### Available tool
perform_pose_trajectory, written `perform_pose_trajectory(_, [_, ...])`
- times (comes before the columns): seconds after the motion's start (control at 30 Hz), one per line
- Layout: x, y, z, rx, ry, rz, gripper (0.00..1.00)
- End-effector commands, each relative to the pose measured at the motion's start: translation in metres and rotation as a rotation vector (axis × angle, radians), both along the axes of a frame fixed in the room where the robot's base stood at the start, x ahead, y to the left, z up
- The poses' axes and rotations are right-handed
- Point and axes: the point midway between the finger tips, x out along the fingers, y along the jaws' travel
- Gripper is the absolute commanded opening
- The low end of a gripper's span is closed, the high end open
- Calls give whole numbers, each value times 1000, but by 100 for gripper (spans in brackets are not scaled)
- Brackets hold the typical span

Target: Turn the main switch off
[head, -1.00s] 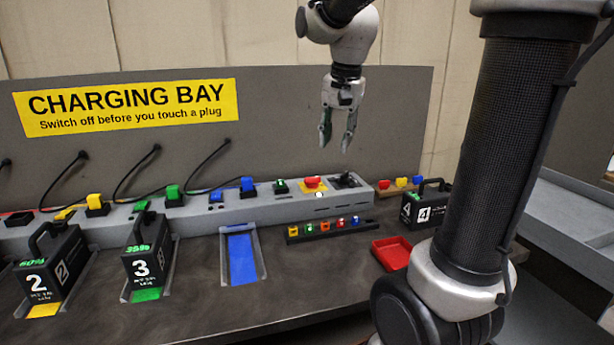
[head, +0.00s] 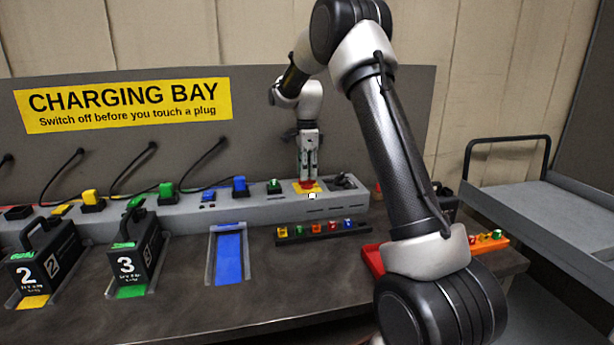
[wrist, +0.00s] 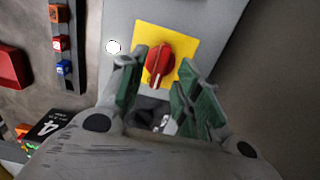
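The main switch is a red rotary knob (wrist: 160,60) on a yellow plate (wrist: 183,42), at the right part of the grey charging strip. In the head view the yellow plate (head: 296,186) shows under my gripper (head: 308,180), which points straight down at the knob. In the wrist view my gripper (wrist: 164,60) is open, with one green-padded finger on each side of the knob. The left finger is very close to the knob; I cannot tell whether it touches. A gap shows on the right. A white lamp (wrist: 113,47) beside the plate is bright.
A dark socket recess (head: 343,182) lies right of the switch. A rack of small coloured blocks (head: 322,230) and a red tray (head: 373,260) are in front. Batteries 2 (head: 45,268) and 3 (head: 134,255) stand left. A grey cart (head: 545,215) stands at the right.

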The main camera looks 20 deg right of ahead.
Motion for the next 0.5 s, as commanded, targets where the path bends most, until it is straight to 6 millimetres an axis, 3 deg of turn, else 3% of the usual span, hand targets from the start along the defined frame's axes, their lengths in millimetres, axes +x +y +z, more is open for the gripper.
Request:
perform_pose_trajectory(0.2, [0, 0, -18, 0, 0, 1, 33])
perform_pose_trajectory(0.43, [0, 0, -19, 0, -1, 1, 33])
perform_pose_trajectory(0.5, [0, 0, -19, 0, -1, 1, 24])
